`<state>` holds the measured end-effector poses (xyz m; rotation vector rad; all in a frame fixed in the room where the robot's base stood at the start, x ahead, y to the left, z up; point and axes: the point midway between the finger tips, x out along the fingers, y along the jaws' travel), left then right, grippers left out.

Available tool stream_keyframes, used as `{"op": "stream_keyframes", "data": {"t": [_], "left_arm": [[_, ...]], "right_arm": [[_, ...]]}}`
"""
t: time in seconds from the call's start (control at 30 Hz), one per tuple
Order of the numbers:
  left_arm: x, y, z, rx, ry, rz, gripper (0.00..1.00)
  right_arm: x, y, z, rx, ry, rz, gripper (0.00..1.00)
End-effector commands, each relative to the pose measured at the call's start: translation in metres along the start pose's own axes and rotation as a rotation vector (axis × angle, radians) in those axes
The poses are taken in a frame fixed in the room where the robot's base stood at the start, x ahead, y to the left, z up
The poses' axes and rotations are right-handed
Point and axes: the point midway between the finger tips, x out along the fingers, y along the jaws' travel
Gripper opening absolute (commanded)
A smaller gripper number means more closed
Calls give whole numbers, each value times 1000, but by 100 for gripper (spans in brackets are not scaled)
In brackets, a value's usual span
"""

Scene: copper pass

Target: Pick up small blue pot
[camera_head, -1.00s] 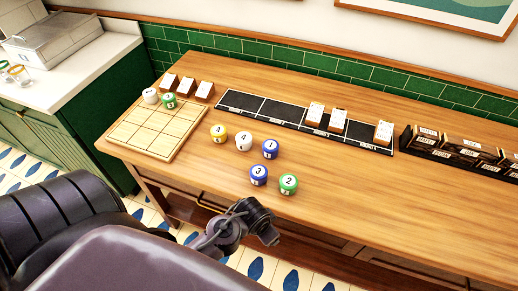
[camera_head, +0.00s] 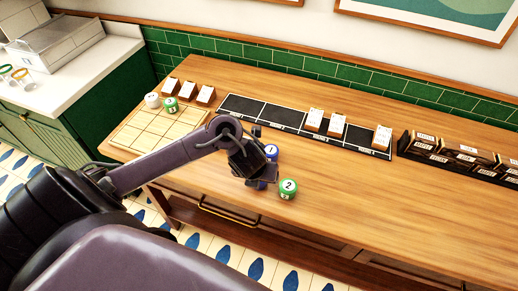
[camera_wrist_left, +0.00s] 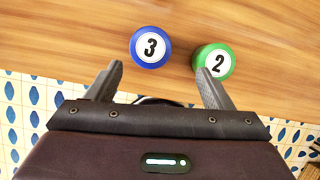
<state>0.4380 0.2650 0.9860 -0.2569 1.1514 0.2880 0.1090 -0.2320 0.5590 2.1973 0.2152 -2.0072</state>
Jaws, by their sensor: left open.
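Two blue pots are on the wooden counter. The blue pot marked 1 (camera_head: 271,151) stands just beyond my left gripper in the head view. The blue pot marked 3 (camera_wrist_left: 150,47) is mostly hidden by my gripper in the head view, but shows clearly in the left wrist view. My left gripper (camera_wrist_left: 161,72) is open and empty, its fingertips just short of pot 3. The right fingertip is close to the green pot marked 2 (camera_wrist_left: 214,62), which also shows in the head view (camera_head: 288,189). My right gripper is not in view.
A wooden grid board (camera_head: 135,135) lies at left with a white pot (camera_head: 152,100) and a green pot (camera_head: 170,104) at its back. A black strip (camera_head: 240,106) holding cards runs along the back. A dark card rack (camera_head: 450,160) is at right. The counter's front right is clear.

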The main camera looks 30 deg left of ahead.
Motion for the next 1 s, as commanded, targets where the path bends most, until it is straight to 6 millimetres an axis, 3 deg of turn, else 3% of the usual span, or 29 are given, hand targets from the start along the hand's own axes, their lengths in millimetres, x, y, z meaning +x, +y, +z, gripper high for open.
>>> {"op": "stream_keyframes", "data": {"t": [0.1, 0.37, 0.63, 0.97, 1.0], "left_arm": [[9, 11, 3, 74, 8, 24, 75], [32, 12, 4, 79, 9, 25, 75], [70, 14, 6, 76, 10, 25, 75], [76, 14, 8, 77, 7, 24, 75], [76, 14, 8, 77, 7, 24, 69]], "right_arm": [[5, 0, 0, -1, 1, 0, 71], [12, -1, 1, -3, 1, -2, 71], [18, -3, 1, -3, 1, -3, 71], [18, -5, 1, -2, 1, -6, 71], [18, -5, 1, -2, 1, -6, 71]]}}
